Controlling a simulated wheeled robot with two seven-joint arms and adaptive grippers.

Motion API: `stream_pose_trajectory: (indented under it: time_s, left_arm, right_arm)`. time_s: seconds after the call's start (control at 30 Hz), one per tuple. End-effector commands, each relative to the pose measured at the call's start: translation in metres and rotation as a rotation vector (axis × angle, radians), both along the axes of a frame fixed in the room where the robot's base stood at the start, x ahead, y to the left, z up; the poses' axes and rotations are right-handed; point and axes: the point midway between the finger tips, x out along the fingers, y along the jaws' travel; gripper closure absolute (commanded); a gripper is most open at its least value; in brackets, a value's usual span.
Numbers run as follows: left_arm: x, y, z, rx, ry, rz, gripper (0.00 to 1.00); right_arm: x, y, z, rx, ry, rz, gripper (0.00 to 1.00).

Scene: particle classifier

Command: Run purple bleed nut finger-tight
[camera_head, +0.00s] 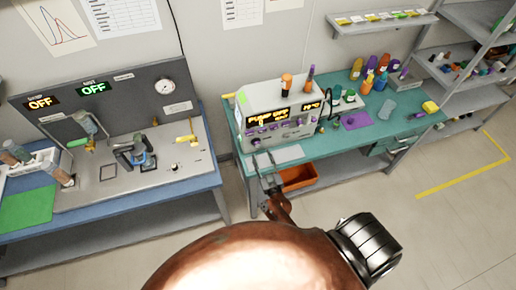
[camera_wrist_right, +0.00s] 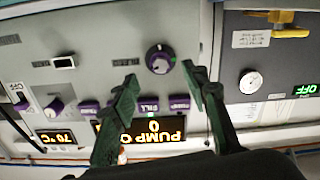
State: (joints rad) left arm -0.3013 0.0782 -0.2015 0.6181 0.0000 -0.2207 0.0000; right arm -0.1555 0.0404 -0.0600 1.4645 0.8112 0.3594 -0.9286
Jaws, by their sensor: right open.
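In the right wrist view, which shows the unit upside down, a round purple knob (camera_wrist_right: 160,60) with a pale collar sits on the grey pump unit's front (camera_wrist_right: 110,50). I cannot tell for certain whether it is the bleed nut. My right gripper (camera_wrist_right: 158,82) is open, its two dark fingers spread either side of the knob's line. Contact cannot be told. In the head view the right gripper (camera_head: 263,160) is just in front of and below the pump unit (camera_head: 285,128). My left gripper does not show.
The unit stands on a teal bench (camera_head: 400,128) with several bottles and a purple pad (camera_head: 355,120). An orange bin (camera_head: 299,177) is below. At left, a blue bench (camera_head: 190,188) carries a gauge panel (camera_head: 125,92). My arm hides the lower middle.

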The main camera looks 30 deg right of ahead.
Motion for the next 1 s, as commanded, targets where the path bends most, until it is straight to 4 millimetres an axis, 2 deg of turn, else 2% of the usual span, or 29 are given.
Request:
stream_pose_trajectory:
  time_s: [0.03, 0.2, 0.4, 0.73, 1.0]
  left_arm:
    - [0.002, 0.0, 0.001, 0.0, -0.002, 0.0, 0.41]
    - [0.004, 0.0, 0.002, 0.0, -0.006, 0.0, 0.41]
    - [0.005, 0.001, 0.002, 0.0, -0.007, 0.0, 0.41]
    - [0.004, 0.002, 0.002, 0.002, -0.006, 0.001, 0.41]
    - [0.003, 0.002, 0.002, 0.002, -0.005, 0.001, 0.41]
  right_arm:
    - [0.01, -0.002, 0.002, -0.002, -0.002, 0.002, 0.58]
    - [0.036, -0.008, 0.001, -0.002, 0.0, 0.002, 0.58]
    - [0.054, -0.013, 0.001, -0.001, 0.001, 0.003, 0.58]
    - [0.057, -0.013, 0.0, 0.0, 0.001, 0.003, 0.58]
    - [0.057, -0.013, 0.0, 0.0, 0.001, 0.003, 0.77]
